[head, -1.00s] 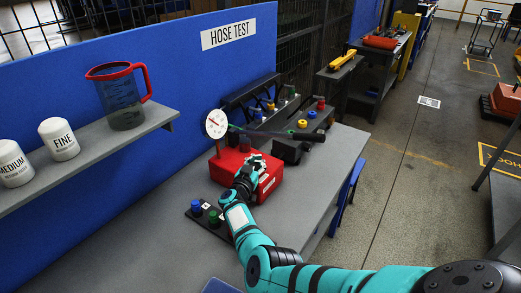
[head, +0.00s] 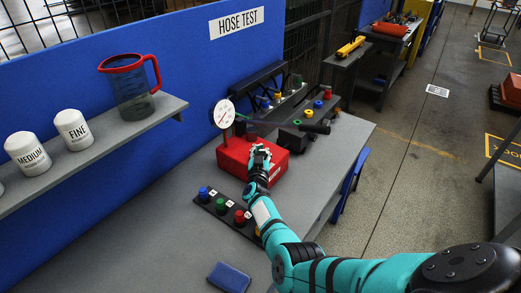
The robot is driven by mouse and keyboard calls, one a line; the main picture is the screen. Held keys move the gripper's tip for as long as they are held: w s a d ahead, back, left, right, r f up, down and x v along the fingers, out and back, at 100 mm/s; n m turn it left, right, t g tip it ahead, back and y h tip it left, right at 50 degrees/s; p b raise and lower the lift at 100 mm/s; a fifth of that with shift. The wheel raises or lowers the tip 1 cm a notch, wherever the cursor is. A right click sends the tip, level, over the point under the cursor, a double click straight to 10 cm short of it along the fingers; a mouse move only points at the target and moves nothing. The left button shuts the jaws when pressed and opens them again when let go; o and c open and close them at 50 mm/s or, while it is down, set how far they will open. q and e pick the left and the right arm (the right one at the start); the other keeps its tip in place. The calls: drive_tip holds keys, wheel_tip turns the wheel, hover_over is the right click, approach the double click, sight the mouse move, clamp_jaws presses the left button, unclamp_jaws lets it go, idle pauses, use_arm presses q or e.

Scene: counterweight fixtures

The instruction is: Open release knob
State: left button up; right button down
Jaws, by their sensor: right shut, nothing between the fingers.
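A red box (head: 232,157) with a round white dial gauge (head: 222,113) above its left end sits on the grey bench. My right gripper (head: 260,150) is at the top of the box, toward its right side, and looks shut with nothing held. I cannot tell whether it touches the box. No release knob can be made out clearly on the box; the gripper and wrist cover part of its top and front. My left gripper is out of view.
A black strip with blue (head: 204,193), green (head: 221,205) and red (head: 239,216) knobs lies in front of the box, partly behind my arm. A dark blue pad (head: 229,277) lies nearer. Black fixtures with coloured knobs stand behind. The left bench top is clear.

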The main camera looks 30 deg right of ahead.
drive_tip(key=shift+s+a+f, duration=0.15)
drive_tip(key=shift+s+f, duration=0.05)
drive_tip(key=shift+f, duration=0.25)
drive_tip(key=c, duration=1.7)
unclamp_jaws()
drive_tip(key=shift+s+r, duration=0.2)
drive_tip(key=shift+c, duration=0.2)
drive_tip(key=o, duration=0.6)
drive_tip(key=shift+w+r, duration=0.2)
drive_tip(key=shift+r, duration=4.9)
